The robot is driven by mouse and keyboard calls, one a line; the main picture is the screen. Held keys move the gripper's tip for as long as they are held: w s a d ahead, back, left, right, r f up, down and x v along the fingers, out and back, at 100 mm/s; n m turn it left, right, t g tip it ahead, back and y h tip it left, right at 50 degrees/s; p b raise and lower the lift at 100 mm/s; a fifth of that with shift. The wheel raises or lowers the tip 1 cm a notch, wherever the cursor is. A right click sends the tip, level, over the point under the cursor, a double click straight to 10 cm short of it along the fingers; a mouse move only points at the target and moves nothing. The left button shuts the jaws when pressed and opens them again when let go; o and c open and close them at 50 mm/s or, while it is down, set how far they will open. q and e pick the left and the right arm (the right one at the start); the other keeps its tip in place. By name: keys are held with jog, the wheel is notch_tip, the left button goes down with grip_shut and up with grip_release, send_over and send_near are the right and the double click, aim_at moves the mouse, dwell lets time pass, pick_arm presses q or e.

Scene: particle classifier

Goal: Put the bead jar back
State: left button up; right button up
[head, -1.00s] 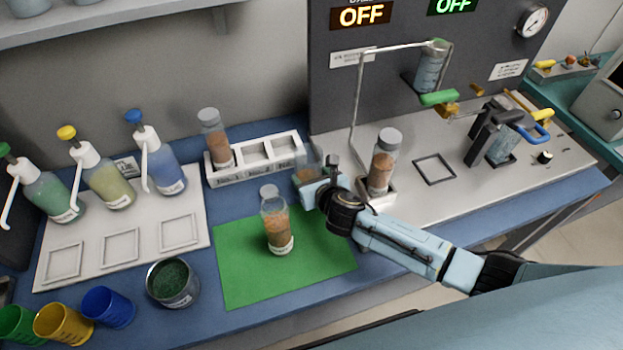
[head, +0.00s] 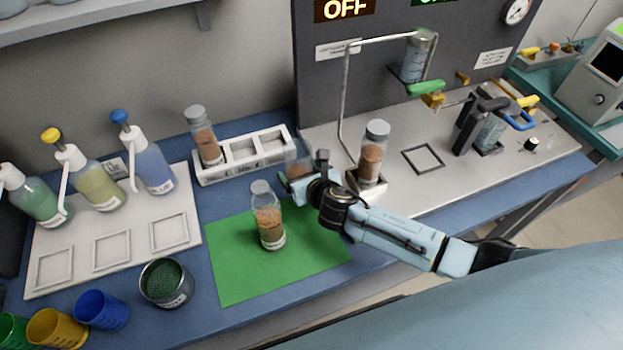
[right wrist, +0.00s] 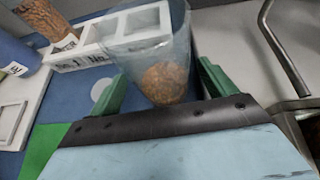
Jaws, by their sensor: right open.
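A similar lidded jar (head: 204,140) stands in the left slot of the white rack (head: 243,172). A third (head: 373,152) stands in a square holder on the grey bench. My right gripper (head: 297,182) is open at the rack's right end. A clear cup with brown beads (right wrist: 160,70) stands between its green fingers, with a gap visible at the right finger; its base is partly hidden. My left gripper is not in view.
Three pump bottles (head: 82,183) stand at the left on a white tray (head: 50,235). A metal tin (head: 166,284) and coloured cups (head: 102,308) stand in front. A bent metal tube (head: 346,100) rises behind the bench jar. The rack's middle and right slots look empty.

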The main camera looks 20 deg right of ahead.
jog(key=p+v, duration=0.2)
jog(key=v, duration=0.9)
jog(key=shift+s, duration=0.15)
